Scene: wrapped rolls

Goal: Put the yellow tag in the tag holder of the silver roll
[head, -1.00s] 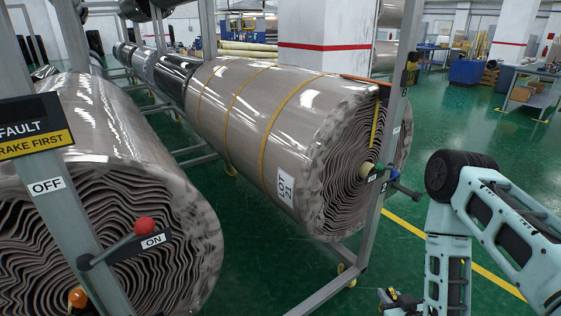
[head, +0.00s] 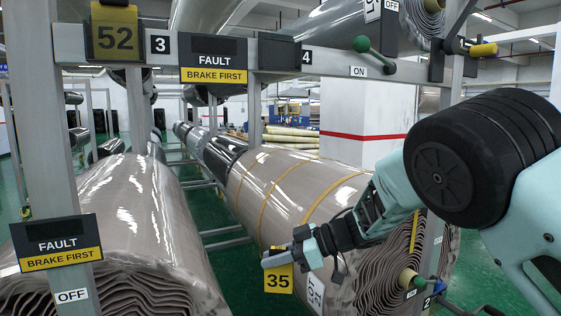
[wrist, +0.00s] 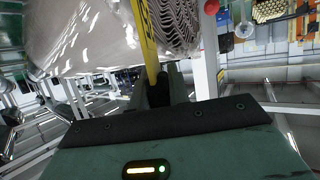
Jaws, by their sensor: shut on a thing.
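My gripper (head: 277,258) is shut on a yellow tag (head: 279,280) marked 35, which hangs upright below the fingers in front of the middle roll. In the wrist view the tag (wrist: 144,40) shows nearly edge-on between the fingers (wrist: 157,92). The middle roll (head: 285,190) has shiny grey wrap, yellow straps and a LOT 21 label. A similar shiny grey roll (head: 125,215) lies at the left; I cannot tell which one is called silver. A dark holder (head: 115,52) at the upper left of the rack carries a yellow 52 tag.
The grey rack post (head: 58,150) and crossbar (head: 215,50) stand in front, with FAULT signs (head: 213,60) on them. A green-knobbed lever (head: 362,45) sticks out at the upper right. Another roll (head: 340,30) lies above. Green floor shows between the rolls.

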